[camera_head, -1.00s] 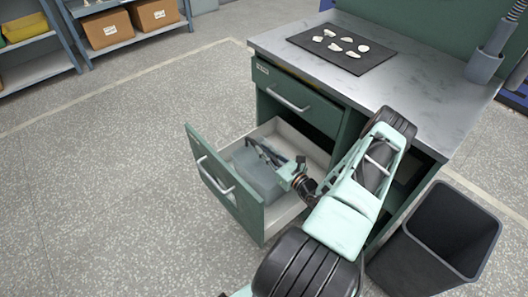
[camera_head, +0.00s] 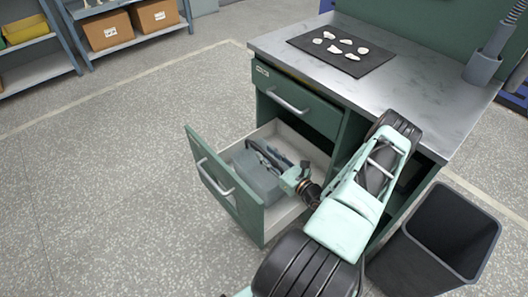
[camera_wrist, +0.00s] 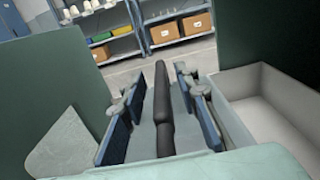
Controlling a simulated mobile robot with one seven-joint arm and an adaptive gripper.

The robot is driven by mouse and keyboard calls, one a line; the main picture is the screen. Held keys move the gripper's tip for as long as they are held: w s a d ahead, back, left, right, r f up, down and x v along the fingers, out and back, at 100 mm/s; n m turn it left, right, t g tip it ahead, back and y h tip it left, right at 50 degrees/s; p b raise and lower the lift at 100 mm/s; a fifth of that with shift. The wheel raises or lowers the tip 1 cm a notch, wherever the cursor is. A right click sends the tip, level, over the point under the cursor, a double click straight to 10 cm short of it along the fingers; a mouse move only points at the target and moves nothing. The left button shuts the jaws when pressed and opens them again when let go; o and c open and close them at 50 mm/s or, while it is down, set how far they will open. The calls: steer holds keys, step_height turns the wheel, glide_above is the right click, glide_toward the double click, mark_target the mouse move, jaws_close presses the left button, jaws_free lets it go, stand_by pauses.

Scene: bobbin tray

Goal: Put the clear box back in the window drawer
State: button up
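The lower green drawer (camera_head: 225,187) of the bench is pulled out, with a pale inside. A bluish-grey see-through box (camera_head: 253,178) sits inside it, toward the front. My gripper (camera_head: 264,152) reaches in over the box from the right. In the wrist view my gripper (camera_wrist: 160,88) is open, its blue-padded fingers apart on either side of a black bar (camera_wrist: 162,110). The bar lies over a grey surface, seemingly the box top, with gaps to both fingers. Whether the bar belongs to the box I cannot tell. The pale drawer interior (camera_wrist: 275,115) shows at right.
The upper drawer (camera_head: 298,103) is shut above the open one. A dark mat (camera_head: 342,60) with several white pieces lies on the bench top (camera_head: 410,85). A black bin (camera_head: 440,240) stands at right. Shelves with cartons (camera_head: 107,28) stand at the back left. Floor left of the drawer is free.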

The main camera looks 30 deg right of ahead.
steer(key=s, duration=0.6)
steer(key=s+d, duration=0.1)
steer(key=s, duration=0.3)
steer(key=shift+d+p, duration=0.1)
steer(key=shift+p, duration=0.3)
steer(key=shift+r, duration=0.1)
